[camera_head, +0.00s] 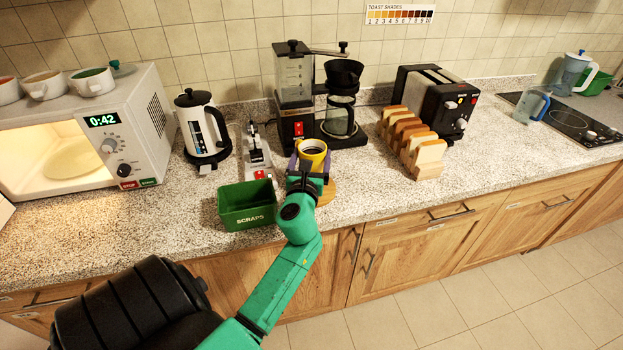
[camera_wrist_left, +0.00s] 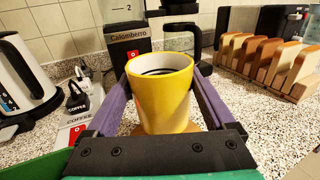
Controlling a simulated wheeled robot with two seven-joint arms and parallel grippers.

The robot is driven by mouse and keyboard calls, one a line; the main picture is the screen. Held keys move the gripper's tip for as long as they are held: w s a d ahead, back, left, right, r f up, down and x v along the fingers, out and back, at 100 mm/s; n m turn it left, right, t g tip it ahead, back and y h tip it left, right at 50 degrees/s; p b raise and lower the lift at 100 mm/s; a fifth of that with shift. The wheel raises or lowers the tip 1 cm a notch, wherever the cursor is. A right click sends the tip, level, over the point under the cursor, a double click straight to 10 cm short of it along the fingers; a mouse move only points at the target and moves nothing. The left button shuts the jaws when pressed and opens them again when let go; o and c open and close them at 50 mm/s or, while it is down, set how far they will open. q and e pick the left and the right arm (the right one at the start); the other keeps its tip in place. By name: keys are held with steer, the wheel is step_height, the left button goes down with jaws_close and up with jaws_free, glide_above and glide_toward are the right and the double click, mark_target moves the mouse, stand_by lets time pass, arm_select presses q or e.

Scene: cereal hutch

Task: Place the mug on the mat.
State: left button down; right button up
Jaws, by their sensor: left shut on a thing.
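The yellow mug (camera_head: 312,150) is between the fingers of my left gripper (camera_head: 308,172), upright, in front of the coffee maker. In the left wrist view the mug (camera_wrist_left: 162,95) fills the space between the purple fingers of the left gripper (camera_wrist_left: 160,100), which are shut on its sides. My right gripper is not in view.
A green scraps bin (camera_head: 247,205) stands just left of the gripper. A toast rack (camera_head: 412,145) stands right; the counter's front right is clear.

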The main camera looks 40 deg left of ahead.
arm_select(q)
steer(key=shift+f+b, duration=1.3)
steer(key=shift+f, duration=1)
steer(key=shift+f, duration=0.15)
jaws_free()
steer(key=shift+f, duration=0.1)
